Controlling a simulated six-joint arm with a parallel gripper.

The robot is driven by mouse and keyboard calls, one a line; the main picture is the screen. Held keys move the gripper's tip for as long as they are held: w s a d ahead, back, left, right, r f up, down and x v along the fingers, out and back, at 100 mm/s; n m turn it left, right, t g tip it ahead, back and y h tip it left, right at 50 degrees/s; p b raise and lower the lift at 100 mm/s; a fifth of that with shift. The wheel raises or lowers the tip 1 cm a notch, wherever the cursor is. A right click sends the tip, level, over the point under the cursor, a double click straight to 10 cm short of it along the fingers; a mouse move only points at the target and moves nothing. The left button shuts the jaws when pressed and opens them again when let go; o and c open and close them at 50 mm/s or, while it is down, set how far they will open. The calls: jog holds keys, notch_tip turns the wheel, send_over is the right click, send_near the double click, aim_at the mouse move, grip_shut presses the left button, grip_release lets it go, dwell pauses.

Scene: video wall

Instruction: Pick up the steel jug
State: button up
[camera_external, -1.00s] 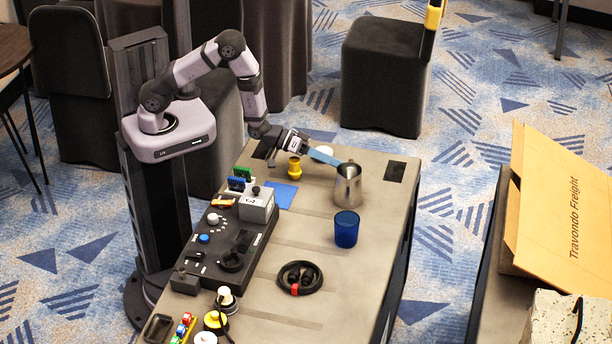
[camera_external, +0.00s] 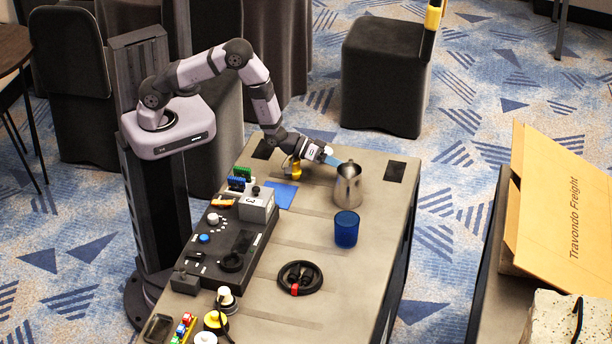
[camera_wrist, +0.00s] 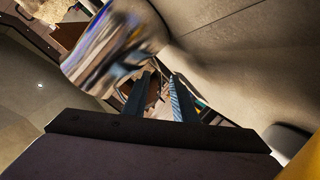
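The steel jug (camera_external: 348,188) stands upright near the far end of the table. In the wrist view its shiny, mirror-like side (camera_wrist: 115,48) is at the upper left, beyond the fingers. My gripper (camera_external: 335,161) is just left of the jug, close to its upper rim; I cannot tell if it touches. In the wrist view the two fingers of my gripper (camera_wrist: 161,98) are apart with a gap between them. The gap holds nothing, and the jug is beside it, not between the fingers.
A blue cup (camera_external: 346,230) stands in front of the jug. A yellow object (camera_external: 295,170) is under my wrist, partly hidden. A coiled black cable (camera_external: 300,277) lies nearer. A black control panel (camera_external: 222,252) lines the left edge. The table right of the cable is clear.

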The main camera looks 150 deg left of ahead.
jog(key=shift+c, duration=0.6)
grip_shut()
jog(key=shift+r, duration=0.1)
dwell(0.6)
